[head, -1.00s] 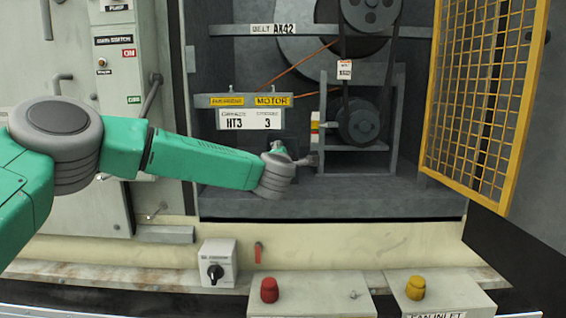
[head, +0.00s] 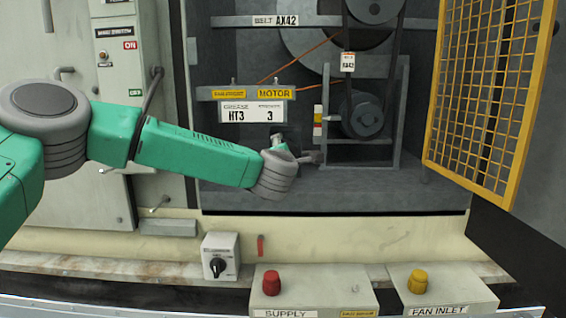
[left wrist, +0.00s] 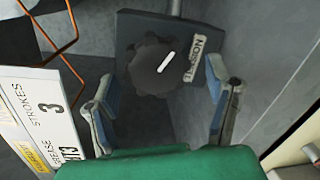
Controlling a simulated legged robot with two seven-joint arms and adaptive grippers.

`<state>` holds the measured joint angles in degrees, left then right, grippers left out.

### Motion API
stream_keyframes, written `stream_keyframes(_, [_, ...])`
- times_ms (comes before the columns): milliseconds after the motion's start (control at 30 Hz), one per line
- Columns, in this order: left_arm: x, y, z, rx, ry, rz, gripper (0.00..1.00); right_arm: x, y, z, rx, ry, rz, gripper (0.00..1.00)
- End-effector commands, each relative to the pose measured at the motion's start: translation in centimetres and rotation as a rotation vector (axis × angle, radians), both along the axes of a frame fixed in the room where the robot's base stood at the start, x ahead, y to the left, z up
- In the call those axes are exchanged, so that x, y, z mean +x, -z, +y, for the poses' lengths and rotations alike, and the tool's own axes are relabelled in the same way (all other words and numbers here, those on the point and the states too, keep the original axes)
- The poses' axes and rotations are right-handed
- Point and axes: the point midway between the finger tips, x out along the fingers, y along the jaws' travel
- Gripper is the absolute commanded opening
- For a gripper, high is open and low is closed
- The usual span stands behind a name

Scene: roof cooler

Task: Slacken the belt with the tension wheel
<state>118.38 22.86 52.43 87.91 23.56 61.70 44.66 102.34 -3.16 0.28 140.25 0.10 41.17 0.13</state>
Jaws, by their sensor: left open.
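The tension wheel (left wrist: 155,65) is a dark, lobed knob with a white mark, on a dark block labelled TENSION (left wrist: 195,58) in the left wrist view. My left gripper (left wrist: 162,80) is open, with one finger on each side of the wheel; I cannot tell whether they touch it. In the head view my left gripper (head: 308,157) is inside the cabinet, below the MOTOR sign, and the wheel is mostly hidden there. The dark belt (head: 347,35) runs down by the AX42 tag (head: 348,62) towards the motor pulley (head: 362,115). My right gripper is not in view.
A grease card (head: 252,112) hangs just above my left wrist and shows close by in the left wrist view (left wrist: 45,115). The yellow mesh door (head: 487,95) stands open at right. Boxes with a red button (head: 272,282) and a yellow button (head: 418,281) stand in front.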

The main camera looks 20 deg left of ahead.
Motion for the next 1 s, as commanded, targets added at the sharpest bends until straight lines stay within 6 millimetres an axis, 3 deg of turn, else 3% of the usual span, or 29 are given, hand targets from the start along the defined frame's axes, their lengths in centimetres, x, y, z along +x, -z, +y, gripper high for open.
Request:
stream_keyframes(200, [-4.6, -0.3, -1.0, 0.000, 0.003, 0.003, 0.72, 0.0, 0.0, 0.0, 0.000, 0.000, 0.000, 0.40])
stream_keyframes(400, [-7.4, -0.5, -1.6, 0.000, 0.002, 0.006, 0.72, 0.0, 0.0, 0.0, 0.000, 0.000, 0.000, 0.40])
stream_keyframes(1000, [-8.3, -0.3, -1.8, 0.006, 0.005, 0.009, 0.72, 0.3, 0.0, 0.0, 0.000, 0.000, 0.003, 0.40])
